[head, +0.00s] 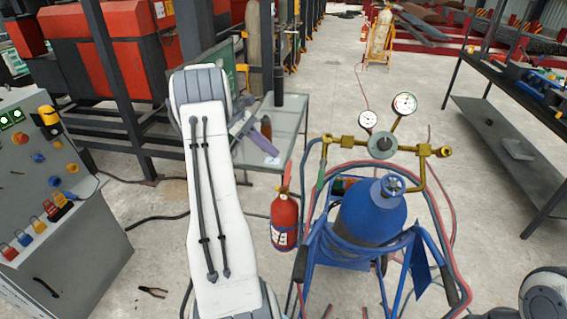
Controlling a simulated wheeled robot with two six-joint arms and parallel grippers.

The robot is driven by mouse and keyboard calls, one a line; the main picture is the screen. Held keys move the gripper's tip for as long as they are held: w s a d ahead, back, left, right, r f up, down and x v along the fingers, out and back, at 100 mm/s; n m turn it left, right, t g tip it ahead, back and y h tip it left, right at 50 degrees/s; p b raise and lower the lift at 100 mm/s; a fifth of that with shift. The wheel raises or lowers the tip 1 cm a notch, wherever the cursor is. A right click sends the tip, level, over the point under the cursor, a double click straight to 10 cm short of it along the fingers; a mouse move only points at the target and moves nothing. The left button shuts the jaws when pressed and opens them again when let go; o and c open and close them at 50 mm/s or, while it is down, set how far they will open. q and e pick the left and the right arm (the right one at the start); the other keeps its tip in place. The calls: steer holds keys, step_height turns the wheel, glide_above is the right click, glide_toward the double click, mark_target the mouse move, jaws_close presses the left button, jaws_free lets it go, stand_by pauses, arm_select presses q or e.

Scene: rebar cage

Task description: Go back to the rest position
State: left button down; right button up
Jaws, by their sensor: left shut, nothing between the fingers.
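My left arm rises from the bottom middle, its long white link covering part of the picture. My left gripper (264,144) shows just right of the arm's far end, small and partly hidden by it. It is shut and holds nothing. It appears in front of a grey metal table; whether it touches the table I cannot tell. My right gripper is out of view; only a rounded piece of my right arm shows at the bottom right corner.
A blue gas cylinder (370,222) on a cart with gauges and hoses stands right of my left arm, beside a red extinguisher (285,220). A control cabinet (60,215) is at left, a workbench (515,150) at right. Pliers (153,291) lie on the floor.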

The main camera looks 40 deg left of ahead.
arm_select(q)
steer(key=w+d+r+m+g+b, duration=0.1)
steer(key=w+d+m+g, duration=0.3)
steer(key=d, duration=0.9)
steer(key=s+d+m+g+y+b, duration=0.1)
steer(key=s+d+m+y, duration=0.1)
steer(key=d+m, duration=0.5)
steer(key=s+d+m+g+y+b, duration=0.1)
steer(key=s+d+m, duration=0.15)
steer(key=d, duration=0.85)
steer(key=s+d+f+m+y, duration=0.2)
steer(key=s+d+m+y, duration=0.1)
steer(key=s+d+m, duration=0.65)
steer(key=s+d+f+m+b, duration=0.1)
steer(key=s+d+f+m, duration=0.1)
steer(key=s, duration=0.4)
steer(key=s+d+f+m+t+y+b, duration=0.1)
steer(key=s+d+f+m, duration=0.1)
steer(key=s+m, duration=0.3)
steer(key=s, duration=0.2)
steer(key=shift+s+m, duration=0.3)
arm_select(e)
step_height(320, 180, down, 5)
arm_select(q)
steer(key=c, duration=1.5)
jaws_free()
steer(key=shift+c, duration=0.2)
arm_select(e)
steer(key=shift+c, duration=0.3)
